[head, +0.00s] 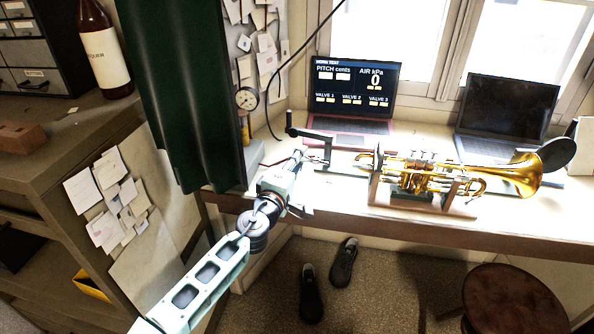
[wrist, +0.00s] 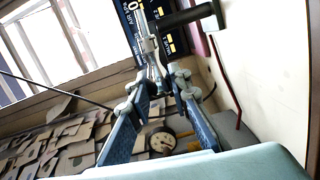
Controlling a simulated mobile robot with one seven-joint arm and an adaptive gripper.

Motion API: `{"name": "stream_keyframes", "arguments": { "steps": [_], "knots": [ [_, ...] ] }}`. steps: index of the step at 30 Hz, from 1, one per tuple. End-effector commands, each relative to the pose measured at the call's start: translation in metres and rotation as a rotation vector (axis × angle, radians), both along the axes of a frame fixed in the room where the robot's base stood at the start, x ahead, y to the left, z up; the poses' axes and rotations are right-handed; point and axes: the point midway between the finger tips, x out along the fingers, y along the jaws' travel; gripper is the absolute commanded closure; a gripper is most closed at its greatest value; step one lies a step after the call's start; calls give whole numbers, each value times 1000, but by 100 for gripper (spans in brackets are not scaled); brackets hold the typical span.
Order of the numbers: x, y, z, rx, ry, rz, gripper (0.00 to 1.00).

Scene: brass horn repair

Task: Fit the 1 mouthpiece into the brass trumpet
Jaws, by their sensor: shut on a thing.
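The brass trumpet (head: 425,178) lies level in a wooden cradle (head: 376,190) on the bench, its bell (head: 524,175) to the right and its valves in the middle. My gripper (head: 300,158) is over the bench's left end, well left of the trumpet and apart from it. In the wrist view my gripper (wrist: 163,82) is shut on a slim silvery piece (wrist: 149,48), which looks like the mouthpiece. It points away from the fingers. In the head view the held piece is too small to make out clearly.
A black crank-like fixture (head: 310,134) stands close beside my gripper; its black bar (wrist: 186,17) also shows in the wrist view. Behind are a lit laptop (head: 352,92) and a dark laptop (head: 507,108). A green curtain (head: 178,90) hangs left. A stool (head: 515,298) stands in front.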

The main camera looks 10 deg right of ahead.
Motion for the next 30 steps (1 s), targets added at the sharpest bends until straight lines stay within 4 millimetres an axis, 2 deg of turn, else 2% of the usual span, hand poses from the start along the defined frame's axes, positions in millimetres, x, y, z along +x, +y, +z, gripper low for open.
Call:
{"name": "stream_keyframes", "arguments": {
  "steps": [1,6,20,30],
  "knots": [
    [3,1,-5,-27,5,11,100],
    [8,5,-3,-76,18,33,100],
    [7,5,-5,-79,13,34,100],
    [-2,-24,-2,-79,13,31,100]
  ]
}}
